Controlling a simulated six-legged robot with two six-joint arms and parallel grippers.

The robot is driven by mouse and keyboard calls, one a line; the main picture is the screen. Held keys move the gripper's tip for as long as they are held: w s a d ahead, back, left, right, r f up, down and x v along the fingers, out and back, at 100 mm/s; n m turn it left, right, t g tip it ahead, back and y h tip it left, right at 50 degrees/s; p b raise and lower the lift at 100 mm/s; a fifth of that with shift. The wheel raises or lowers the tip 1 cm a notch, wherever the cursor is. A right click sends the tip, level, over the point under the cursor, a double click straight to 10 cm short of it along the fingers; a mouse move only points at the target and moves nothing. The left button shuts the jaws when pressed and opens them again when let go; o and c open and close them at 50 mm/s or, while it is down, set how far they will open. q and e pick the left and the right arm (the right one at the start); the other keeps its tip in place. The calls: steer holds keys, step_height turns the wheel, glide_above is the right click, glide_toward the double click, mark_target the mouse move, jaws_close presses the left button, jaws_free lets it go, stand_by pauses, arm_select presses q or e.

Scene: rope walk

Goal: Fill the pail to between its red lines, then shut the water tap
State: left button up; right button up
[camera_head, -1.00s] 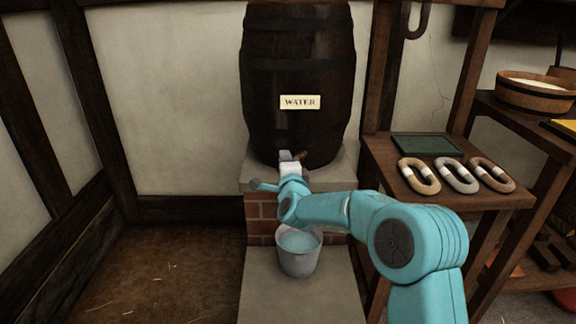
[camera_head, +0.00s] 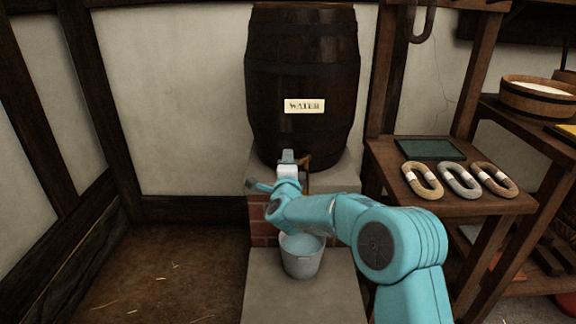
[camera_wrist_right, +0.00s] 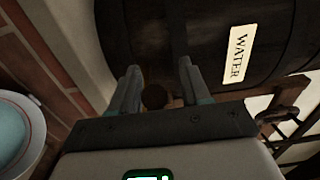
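The pail (camera_head: 302,266) is grey and stands upright on the stone slab below the barrel, with pale blue water inside. The brass tap (camera_head: 308,162) sits low on the barrel front. My right gripper (camera_head: 288,156) is just left of the tap in the head view. In the right wrist view its two fingers (camera_wrist_right: 158,82) are apart, with a dark round part of the tap (camera_wrist_right: 154,96) between them and gaps visible. No water stream can be made out. My left gripper is not in view.
A dark barrel (camera_head: 303,60) labelled WATER stands on a brick and stone plinth (camera_head: 345,172). At right, a wooden stand (camera_head: 400,180) holds a green tray (camera_head: 430,149) and several rope rings (camera_head: 460,180). The floor at left is clear.

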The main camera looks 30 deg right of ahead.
steer(key=p+v, duration=0.1)
steer(key=v, duration=1.5)
steer(key=shift+s, duration=0.2)
